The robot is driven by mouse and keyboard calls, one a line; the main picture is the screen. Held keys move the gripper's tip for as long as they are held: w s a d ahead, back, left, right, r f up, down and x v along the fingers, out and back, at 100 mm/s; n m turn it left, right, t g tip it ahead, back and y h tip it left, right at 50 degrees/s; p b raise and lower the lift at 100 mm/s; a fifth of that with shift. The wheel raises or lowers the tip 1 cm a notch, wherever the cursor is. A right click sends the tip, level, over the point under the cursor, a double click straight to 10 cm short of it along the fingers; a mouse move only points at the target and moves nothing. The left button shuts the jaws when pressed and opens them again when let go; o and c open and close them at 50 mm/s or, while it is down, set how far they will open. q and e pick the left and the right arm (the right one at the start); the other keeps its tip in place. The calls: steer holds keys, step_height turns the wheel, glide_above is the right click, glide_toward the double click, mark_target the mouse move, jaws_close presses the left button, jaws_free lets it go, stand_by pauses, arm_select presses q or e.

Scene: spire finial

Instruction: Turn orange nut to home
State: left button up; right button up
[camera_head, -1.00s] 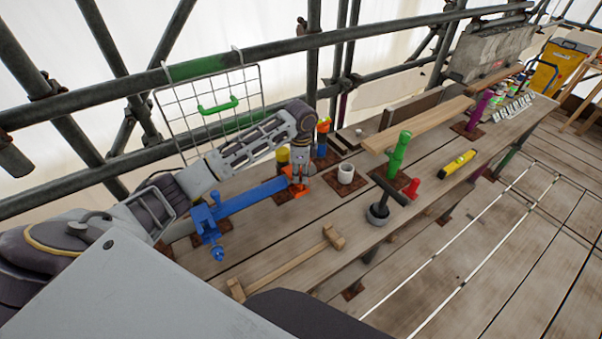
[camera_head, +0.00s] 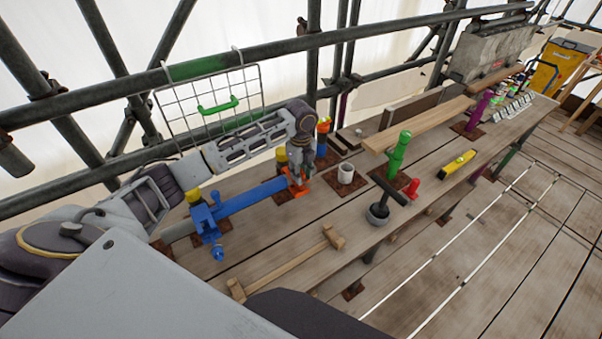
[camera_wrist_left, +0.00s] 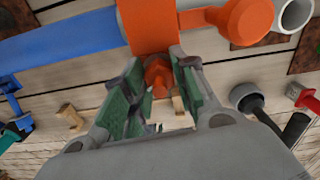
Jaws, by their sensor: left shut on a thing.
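The blue bar (camera_head: 252,195) runs from a blue clamp (camera_head: 207,222) to an orange fitting (camera_head: 299,190) on the bench. In the left wrist view, the fitting (camera_wrist_left: 152,28) has a round orange knob (camera_wrist_left: 245,20) on its right side. The orange nut (camera_wrist_left: 158,73) sticks out of the fitting toward my left gripper (camera_wrist_left: 160,68). The gripper's green-padded fingers are on either side of the nut, shut on it. In the head view, my left gripper (camera_head: 298,176) is at the fitting and hides most of the nut. My right gripper is not in view.
Scaffold rails and a wire basket (camera_head: 212,105) stand behind my left arm.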

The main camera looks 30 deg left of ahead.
arm_select(q)
steer(key=m, duration=0.5)
steer(key=shift+r, duration=0.1)
steer(key=shift+w+m, duration=0.1)
steer(key=shift+m, duration=0.3)
steer(key=o, duration=1)
steer(key=shift+r, duration=0.1)
steer(key=shift+r, duration=5.85)
